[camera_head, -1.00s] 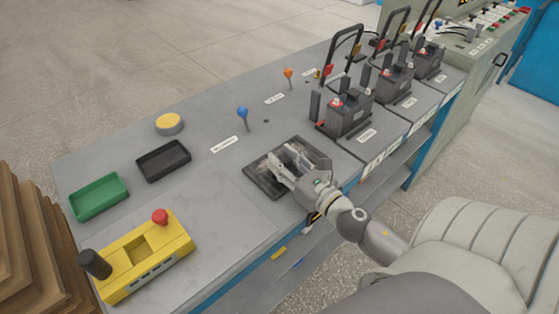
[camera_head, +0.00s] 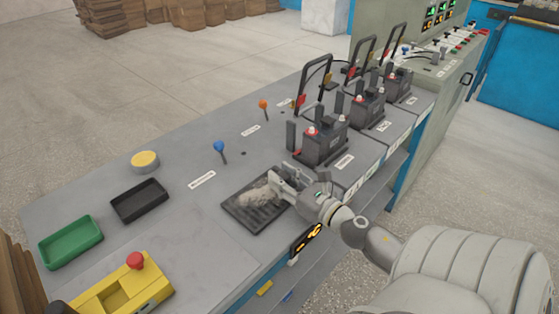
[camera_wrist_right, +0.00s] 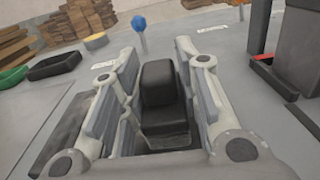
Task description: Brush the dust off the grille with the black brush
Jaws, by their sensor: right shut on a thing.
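The dark grille (camera_head: 244,217) lies on the grey bench top near its front edge. A pale grey-beige patch of dust (camera_head: 258,195) covers much of its middle. My right gripper (camera_head: 280,183) is at the right part of the grille, beside the dust. In the right wrist view, its two fingers stand on either side of the black brush (camera_wrist_right: 160,85), and the gripper is shut on it. The brush's bristles are hidden, so I cannot tell whether they touch the grille. My left gripper is not in view.
A blue-topped lever (camera_head: 219,147) and an orange-topped lever (camera_head: 264,105) rise behind. A black tray (camera_head: 140,203), green tray (camera_head: 70,243) and yellow box (camera_head: 120,292) lie left. Bare bench lies between.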

